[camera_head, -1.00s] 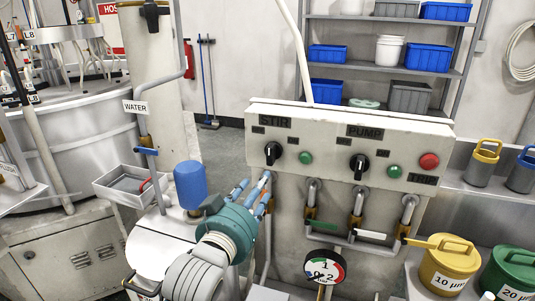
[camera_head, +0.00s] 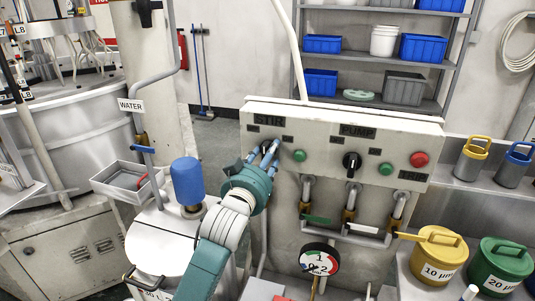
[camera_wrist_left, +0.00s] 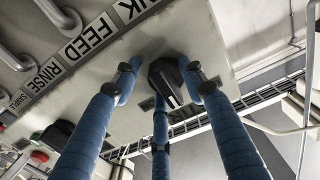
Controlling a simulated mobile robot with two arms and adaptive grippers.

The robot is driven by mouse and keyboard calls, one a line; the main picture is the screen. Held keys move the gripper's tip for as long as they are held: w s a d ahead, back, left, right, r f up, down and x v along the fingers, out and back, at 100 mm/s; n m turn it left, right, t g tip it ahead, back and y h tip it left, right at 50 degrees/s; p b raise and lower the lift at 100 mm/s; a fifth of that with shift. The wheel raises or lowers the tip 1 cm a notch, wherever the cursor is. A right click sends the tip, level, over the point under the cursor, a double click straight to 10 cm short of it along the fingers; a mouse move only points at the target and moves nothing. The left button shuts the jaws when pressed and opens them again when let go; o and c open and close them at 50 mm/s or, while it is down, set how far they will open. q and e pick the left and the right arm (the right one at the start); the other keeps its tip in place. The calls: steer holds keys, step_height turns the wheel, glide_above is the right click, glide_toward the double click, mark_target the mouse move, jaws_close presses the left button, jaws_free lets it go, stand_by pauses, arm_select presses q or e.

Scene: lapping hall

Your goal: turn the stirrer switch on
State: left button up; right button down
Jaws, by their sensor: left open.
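The stirrer switch is a black knob under the STIR label (camera_head: 269,121) on the pale control box (camera_head: 330,112). In the head view the fingers of my left gripper (camera_head: 264,150) mostly hide it. The left wrist view shows the black knob (camera_wrist_left: 166,82) with a light line on it. There the blue fingers of my left gripper (camera_wrist_left: 160,86) are open and spread around the knob, with its tips close to the panel. I cannot tell whether any finger touches it. My right gripper is not in view.
A green button (camera_head: 299,155) sits just right of the fingers. The PUMP knob (camera_head: 352,161), another green button (camera_head: 385,168) and a red button (camera_head: 419,159) are further right. Pipes with valves (camera_head: 350,200) run below. A blue cylinder (camera_head: 187,182) stands left of my arm.

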arm_select(q)
jaws_close()
steer(key=shift+m, duration=0.4)
steer(key=m+p, duration=0.1)
steer(key=m, duration=0.1)
steer(key=m+p, duration=0.1)
steer(key=m, duration=0.1)
steer(key=shift+a+m, duration=0.2)
steer(key=shift+m, duration=0.2)
steer(key=m+p, duration=0.2)
steer(key=m, duration=0.2)
steer(key=shift+a+f, duration=0.1)
steer(key=shift+w+m+p, duration=0.1)
steer(key=shift+m+p, duration=0.3)
steer(key=shift+m, duration=0.7)
